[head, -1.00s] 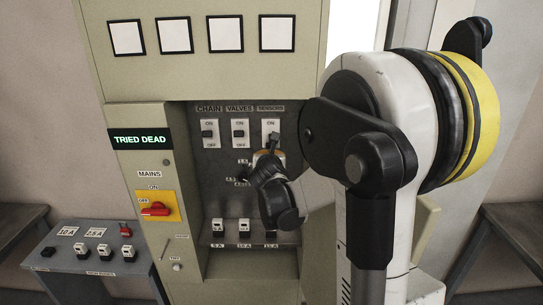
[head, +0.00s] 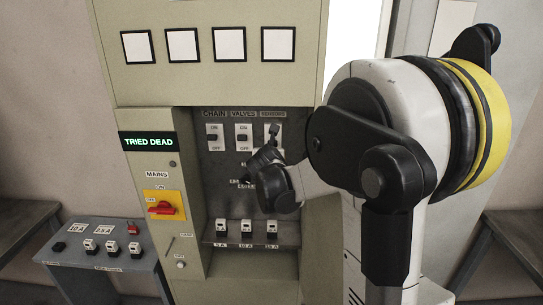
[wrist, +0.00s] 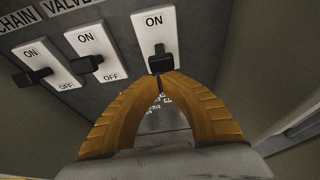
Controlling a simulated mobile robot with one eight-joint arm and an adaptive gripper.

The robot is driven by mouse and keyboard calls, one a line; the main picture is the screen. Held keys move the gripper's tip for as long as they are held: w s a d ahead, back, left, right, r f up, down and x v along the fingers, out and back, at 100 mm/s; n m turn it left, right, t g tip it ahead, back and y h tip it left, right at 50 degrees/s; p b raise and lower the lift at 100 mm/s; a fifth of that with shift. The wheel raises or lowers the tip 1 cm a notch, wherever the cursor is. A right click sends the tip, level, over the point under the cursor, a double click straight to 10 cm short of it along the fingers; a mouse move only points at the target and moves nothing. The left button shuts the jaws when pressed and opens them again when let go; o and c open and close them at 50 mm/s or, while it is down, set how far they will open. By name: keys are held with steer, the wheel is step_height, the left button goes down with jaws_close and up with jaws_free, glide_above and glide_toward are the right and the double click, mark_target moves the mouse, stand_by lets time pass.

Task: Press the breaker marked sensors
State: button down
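The sensors breaker is the rightmost of three white switch plates in the cabinet recess. In the head view its plate (head: 265,126) is partly covered by my gripper. In the wrist view its black lever (wrist: 160,60) stands out below the ON mark, and its OFF mark is hidden. My gripper (wrist: 160,80) has its orange fingers brought together, tips just below the lever, touching or very close. Nothing shows between the tips. In the head view the gripper (head: 270,148) reaches the plate from below, its fingers dark and hard to make out.
The valves breaker (head: 243,137) and chain breaker (head: 214,137) sit close to the left. Several small breakers stand on the ledge below, the middle one (head: 246,227). A red mains switch (head: 162,208) is on the left column, under a display (head: 148,141) reading TRIED DEAD.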

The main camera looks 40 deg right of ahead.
steer(key=shift+r+p, duration=0.3)
steer(key=shift+r, duration=0.95)
steer(key=shift+r, duration=0.1)
steer(key=s+a+r+b, duration=0.1)
steer(key=s+a+r, duration=0.2)
steer(key=s+r, duration=0.2)
steer(key=shift+a+r, duration=0.15)
steer(key=shift+a, duration=0.25)
stand_by(0.4)
